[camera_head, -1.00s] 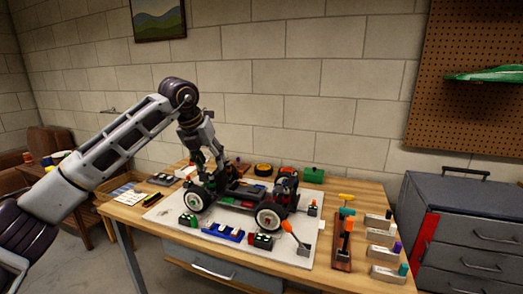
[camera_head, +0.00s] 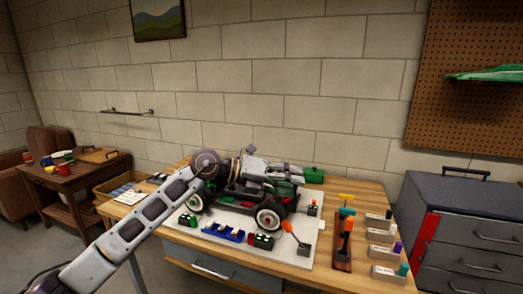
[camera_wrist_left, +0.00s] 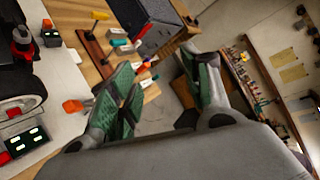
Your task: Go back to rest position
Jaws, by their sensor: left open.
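My left arm comes in from the left in the head view and stretches above the RC car (camera_head: 268,219), hiding part of its top and far side. My left gripper (camera_head: 297,172) points right above the car's right end. In the left wrist view its green-padded fingers (camera_wrist_left: 163,72) are spread apart with nothing between them. The car stands on a pale board (camera_head: 222,222) on the wooden table (camera_head: 345,190). In the wrist view part of the car (camera_wrist_left: 20,85) shows at the left edge. My right gripper is not in view.
Orange-handled tools (camera_head: 347,225) and small labelled blocks (camera_head: 381,235) stand at the table's right. A blue tray (camera_head: 222,232) lies before the car. A grey drawer cabinet (camera_head: 470,225) stands at right. A side table (camera_head: 75,175) stands far left, with open floor before it.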

